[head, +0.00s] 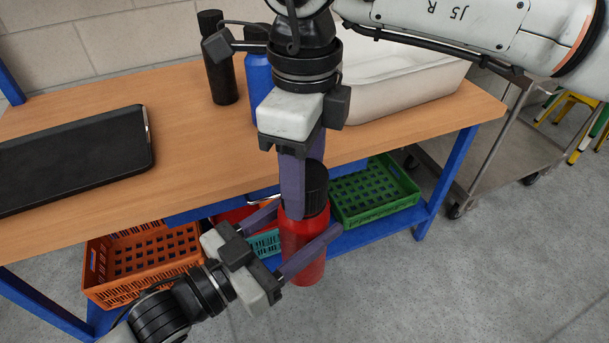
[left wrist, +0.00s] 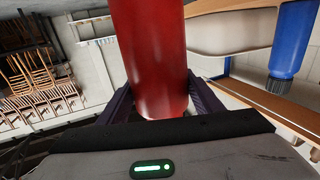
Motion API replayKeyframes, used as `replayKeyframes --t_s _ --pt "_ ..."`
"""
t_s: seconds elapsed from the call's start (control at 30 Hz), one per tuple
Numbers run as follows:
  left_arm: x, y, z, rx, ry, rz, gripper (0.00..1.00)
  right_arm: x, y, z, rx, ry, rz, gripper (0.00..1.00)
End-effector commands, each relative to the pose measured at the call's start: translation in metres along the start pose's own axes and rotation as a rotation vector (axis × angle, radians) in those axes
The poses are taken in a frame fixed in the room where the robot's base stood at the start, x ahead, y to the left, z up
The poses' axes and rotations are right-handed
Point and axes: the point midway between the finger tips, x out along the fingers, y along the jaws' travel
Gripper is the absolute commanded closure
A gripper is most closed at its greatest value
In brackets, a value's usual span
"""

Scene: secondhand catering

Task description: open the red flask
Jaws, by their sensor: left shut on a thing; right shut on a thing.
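The red flask (head: 303,245) is held upright in front of the table's front edge, off the tabletop. Its black lid (head: 318,188) sits at the top of the red body, partly hidden by a finger; I cannot tell whether it is loosened. My left gripper (head: 308,222), from the lower left, is shut on the red body. In the left wrist view the red body (left wrist: 152,55) stands between the fingers of the left gripper (left wrist: 163,98). My right gripper (head: 305,187) points down from above, with its fingers shut around the black lid.
On the wooden table (head: 185,140) stand a black flask (head: 222,70), a blue flask (head: 258,80), a white tub (head: 400,85) and a dark tray (head: 75,160). Orange (head: 145,262) and green (head: 375,192) crates sit on the shelf below. A metal cart (head: 500,150) stands right.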

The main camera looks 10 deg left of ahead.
Motion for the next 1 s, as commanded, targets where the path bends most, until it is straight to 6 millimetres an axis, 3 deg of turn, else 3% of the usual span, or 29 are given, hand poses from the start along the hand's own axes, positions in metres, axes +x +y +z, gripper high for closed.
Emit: replayKeyframes --t_s 1.0 --pt "0.0 0.0 -0.002 0.001 0.004 0.001 1.0 -0.022 0.0 0.0 0.0 0.0 0.0 0.78"
